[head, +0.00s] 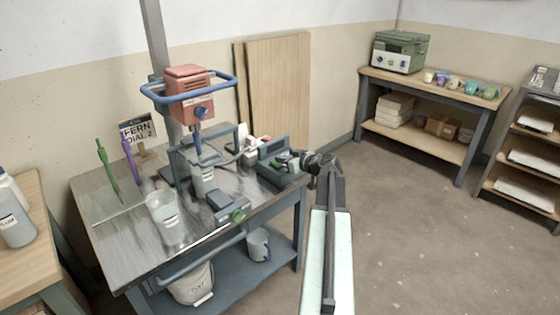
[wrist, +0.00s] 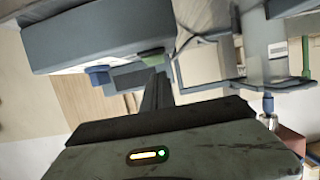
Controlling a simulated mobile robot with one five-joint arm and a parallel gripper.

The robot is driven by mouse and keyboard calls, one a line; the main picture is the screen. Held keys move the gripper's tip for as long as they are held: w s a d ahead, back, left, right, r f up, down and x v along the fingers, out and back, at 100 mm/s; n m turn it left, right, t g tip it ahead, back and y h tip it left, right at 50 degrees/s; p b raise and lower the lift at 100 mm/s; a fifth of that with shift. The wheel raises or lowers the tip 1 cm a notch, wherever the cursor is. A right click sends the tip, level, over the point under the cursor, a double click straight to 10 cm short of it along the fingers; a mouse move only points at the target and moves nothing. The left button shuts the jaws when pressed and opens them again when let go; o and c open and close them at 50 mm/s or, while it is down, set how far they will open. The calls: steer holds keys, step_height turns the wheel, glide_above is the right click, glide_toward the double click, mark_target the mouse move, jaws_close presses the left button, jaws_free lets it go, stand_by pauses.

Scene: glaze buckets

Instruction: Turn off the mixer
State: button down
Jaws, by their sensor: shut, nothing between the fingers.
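The mixer (head: 190,95) has an orange-red motor head with a blue ring handle and a blue dial on its front, above a shaft reaching down into a grey container (head: 203,180). A dark grey-blue box (head: 270,178) stands at the table's right end. In the wrist view this box (wrist: 100,35) shows a blue knob (wrist: 97,75) and a green knob (wrist: 151,56). My gripper (head: 292,160) is shut and empty at the box's right side. In the wrist view my fingers (wrist: 156,90) reach close to the green knob; I cannot tell whether they touch.
A smaller box with a green knob (head: 238,215) sits at the table's front edge. A clear jug (head: 166,218), a green stick (head: 107,170), a purple stick (head: 131,160) and a sign (head: 138,130) stand to the left. The floor (head: 420,230) on the right is clear.

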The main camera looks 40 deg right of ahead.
step_height(320, 180, up, 5)
steer(key=s+p, duration=0.1)
steer(key=p, duration=0.4)
steer(key=s, duration=0.9)
steer(key=shift+s+f+b, duration=0.25)
steer(key=shift+s+b, duration=0.15)
steer(key=shift+b, duration=0.05)
steer(key=shift+a, duration=0.1)
